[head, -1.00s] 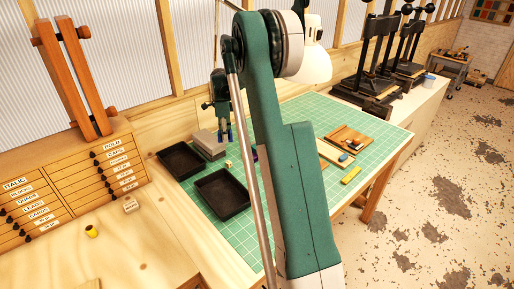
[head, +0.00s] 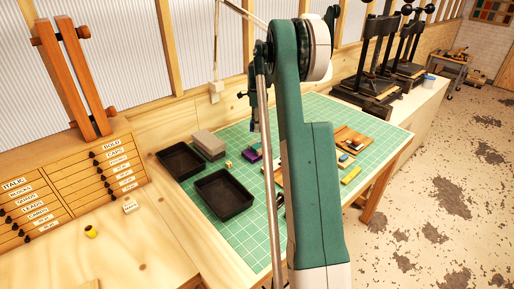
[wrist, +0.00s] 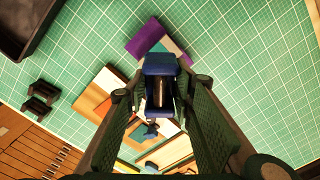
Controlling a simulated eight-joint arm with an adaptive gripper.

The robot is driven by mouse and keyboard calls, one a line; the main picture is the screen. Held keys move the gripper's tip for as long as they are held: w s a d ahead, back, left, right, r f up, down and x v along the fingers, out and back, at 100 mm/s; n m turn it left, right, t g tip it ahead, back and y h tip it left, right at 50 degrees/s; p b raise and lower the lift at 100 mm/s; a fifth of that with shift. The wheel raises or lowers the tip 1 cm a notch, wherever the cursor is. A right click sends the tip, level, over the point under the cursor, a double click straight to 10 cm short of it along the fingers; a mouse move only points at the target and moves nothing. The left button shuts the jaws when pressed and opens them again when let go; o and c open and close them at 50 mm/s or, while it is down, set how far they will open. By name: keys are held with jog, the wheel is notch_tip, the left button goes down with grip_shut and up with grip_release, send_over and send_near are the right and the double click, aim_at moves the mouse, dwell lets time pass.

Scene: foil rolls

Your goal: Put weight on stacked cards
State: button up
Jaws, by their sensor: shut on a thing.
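My gripper (wrist: 160,88) is shut on a blue object with a dark middle (wrist: 160,63), seen in the wrist view between the fingers. I cannot tell for certain that it is the weight. In the head view my arm mostly hides the gripper and what it holds. A grey layered block (head: 208,144) sits on the green mat behind the trays; it may be the card stack. A purple and grey piece (wrist: 148,38) lies on the mat ahead of the gripper, also partly seen in the head view (head: 252,155). Small coloured pieces lie below the fingers, partly hidden.
Two black trays (head: 180,160) (head: 224,194) stand at the mat's left. A small pale cube (head: 229,165) lies near them. A wooden board (head: 352,138) and a yellow bar (head: 351,175) lie right. The green mat (head: 320,104) is clear at the back.

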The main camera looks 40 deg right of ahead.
send_over(257, 146)
jog(key=shift+f, duration=3.15)
jog(key=shift+f+p, duration=0.45)
jog(key=shift+f, duration=1.4)
jog(key=shift+f, duration=0.15)
jog(key=o, duration=1.2)
notch_tip(257, 146, up, 12)
jog(key=shift+r+b, duration=0.15)
jog(key=shift+b, duration=0.3)
